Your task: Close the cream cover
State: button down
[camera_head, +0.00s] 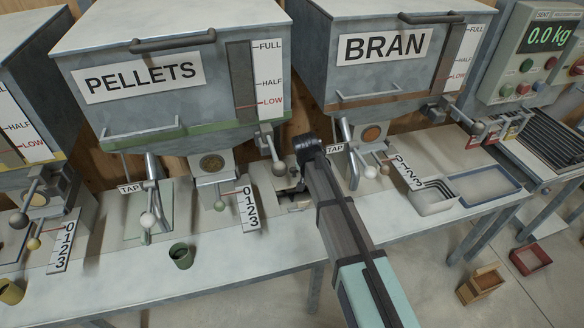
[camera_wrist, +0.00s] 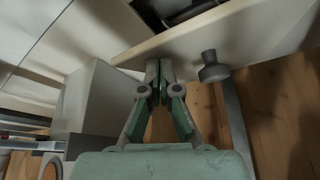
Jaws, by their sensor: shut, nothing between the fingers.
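A cream panel (camera_wrist: 215,35), which looks like the cream cover, crosses the top of the wrist view at a slant. A dark opening (camera_wrist: 175,10) shows behind its edge. My gripper (camera_wrist: 158,68) has its green fingers together and empty, with the tips at or very near the panel's lower edge; I cannot tell whether they touch. In the head view a small cream part (camera_head: 287,178) with a dark gap shows on the bench, left of my arm's dark end. My fingers are hidden there, and how far the cover stands open is unclear.
A dark round knob on a grey rod (camera_wrist: 215,68) stands just right of my fingers. A grey box-like block (camera_wrist: 95,105) is to their left. The pellets hopper (camera_head: 150,95) and bran hopper (camera_head: 390,60) stand behind, with levers below. A green cup (camera_head: 181,257) sits on the bench.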

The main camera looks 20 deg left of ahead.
jog(key=shift+f+b, duration=2)
jog(key=shift+f, duration=1.8)
jog(key=shift+s+d+r+p, duration=0.4)
jog(key=shift+s+d+r, duration=0.55)
jog(key=shift+s, duration=0.2)
jog(key=shift+s+d+r+p, duration=0.35)
jog(key=shift+s+d+r, duration=0.45)
jog(key=shift+s+d, duration=0.3)
jog(key=shift+s+d+r+p, duration=0.4)
jog(key=shift+s+d+r, duration=0.5)
jog(key=shift+s, duration=0.35)
